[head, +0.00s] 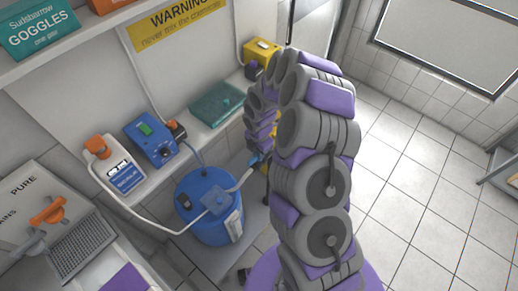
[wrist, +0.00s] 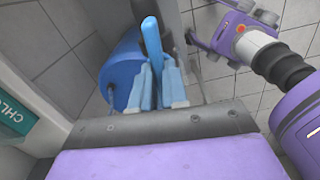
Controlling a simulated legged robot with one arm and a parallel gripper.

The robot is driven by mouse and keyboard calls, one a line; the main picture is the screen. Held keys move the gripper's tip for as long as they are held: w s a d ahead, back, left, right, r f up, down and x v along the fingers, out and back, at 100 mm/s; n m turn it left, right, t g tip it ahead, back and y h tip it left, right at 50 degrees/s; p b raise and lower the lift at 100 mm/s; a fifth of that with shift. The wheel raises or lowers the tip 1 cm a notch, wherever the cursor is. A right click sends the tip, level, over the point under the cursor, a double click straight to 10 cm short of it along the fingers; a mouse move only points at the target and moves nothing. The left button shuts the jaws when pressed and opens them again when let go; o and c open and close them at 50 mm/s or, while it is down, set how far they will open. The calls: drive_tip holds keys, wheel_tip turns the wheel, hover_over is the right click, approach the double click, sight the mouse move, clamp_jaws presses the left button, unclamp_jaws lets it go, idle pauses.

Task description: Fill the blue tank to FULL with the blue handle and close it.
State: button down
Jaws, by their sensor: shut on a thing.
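The blue tank (head: 200,232) stands low beside the bench in the head view, with a pale strip (head: 233,226) on its side. Its level is too small to read. In the wrist view the tank (wrist: 122,68) is behind my fingers at left. My gripper (wrist: 158,82) has light blue fingers shut on the blue handle (wrist: 151,38), whose upper end sticks out above the fingertips. The handle's base is hidden.
A blue box (head: 150,140) with a green display and a white unit with an orange top (head: 110,168) stand on the bench. A teal tray (head: 217,104) lies behind, with a yellow box (head: 262,50) farther back. A pale hose (head: 150,222) runs to the tank. Tiled floor is clear at right.

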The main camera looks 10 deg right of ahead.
drive_tip(key=shift+w+r+n, duration=0.1)
drive_tip(key=shift+n, duration=0.5)
drive_tip(key=shift+p, duration=0.3)
drive_tip(key=c, duration=1.1)
unclamp_jaws()
drive_tip(key=shift+c, duration=0.2)
wheel_tip(320, 180, up, 17)
drive_tip(key=shift+a+r, duration=0.1)
